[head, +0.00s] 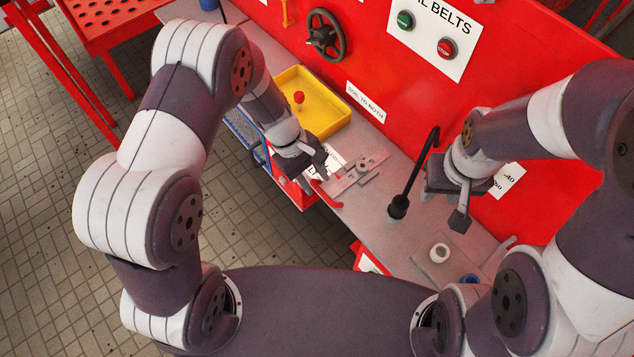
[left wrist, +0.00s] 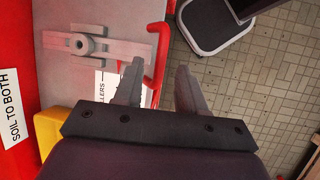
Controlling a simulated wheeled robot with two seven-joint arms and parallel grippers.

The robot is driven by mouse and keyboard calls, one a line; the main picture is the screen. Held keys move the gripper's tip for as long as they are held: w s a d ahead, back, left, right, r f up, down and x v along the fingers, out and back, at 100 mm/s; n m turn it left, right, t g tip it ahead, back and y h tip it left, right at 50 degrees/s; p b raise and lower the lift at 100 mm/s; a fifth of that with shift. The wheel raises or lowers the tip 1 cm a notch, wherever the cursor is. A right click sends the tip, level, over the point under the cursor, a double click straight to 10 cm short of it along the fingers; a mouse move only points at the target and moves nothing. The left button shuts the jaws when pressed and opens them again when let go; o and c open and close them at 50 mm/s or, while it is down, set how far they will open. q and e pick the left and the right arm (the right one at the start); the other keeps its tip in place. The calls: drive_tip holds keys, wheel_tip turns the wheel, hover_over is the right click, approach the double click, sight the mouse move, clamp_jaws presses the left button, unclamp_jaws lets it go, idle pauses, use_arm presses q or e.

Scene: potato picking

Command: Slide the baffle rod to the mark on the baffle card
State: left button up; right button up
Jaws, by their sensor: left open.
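My left gripper (head: 316,170) is open above the near edge of the grey bench. In the left wrist view its two fingers (left wrist: 159,72) point towards a red hooked rod (left wrist: 160,50), which I take for the baffle rod. The rod's lower end shows between the fingers, and I cannot tell whether they touch. The red rod also shows in the head view (head: 324,194). A white card (left wrist: 104,90) lies beside it, partly hidden by a finger; only "LLERS" reads. My right gripper (head: 462,205) is by the bench's right part, its jaws unclear.
A grey bar with a round boss (head: 361,169) lies on the bench. A black bent lever (head: 414,175) stands near my right gripper. A yellow tray (head: 332,122) is behind my left gripper. A red panel (head: 410,90) closes the back. Tiled floor (head: 60,200) is open at left.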

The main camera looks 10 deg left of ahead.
use_arm(q)
drive_tip(key=b+v, duration=0.2)
drive_tip(key=v, duration=0.8)
drive_tip(key=shift+a+r, duration=0.1)
drive_tip(key=s+a+f+m+t+y+b, duration=0.3)
drive_tip(key=s+a+m+b, duration=0.3)
drive_tip(key=s+a+m, duration=0.2)
drive_tip(key=shift+s+a+f+m+y+b, duration=0.3)
drive_tip(key=shift+s+a+f+y, duration=0.25)
drive_tip(key=shift+s+y, duration=0.3)
drive_tip(key=shift+s, duration=0.25)
drive_tip(key=shift+w, duration=0.15)
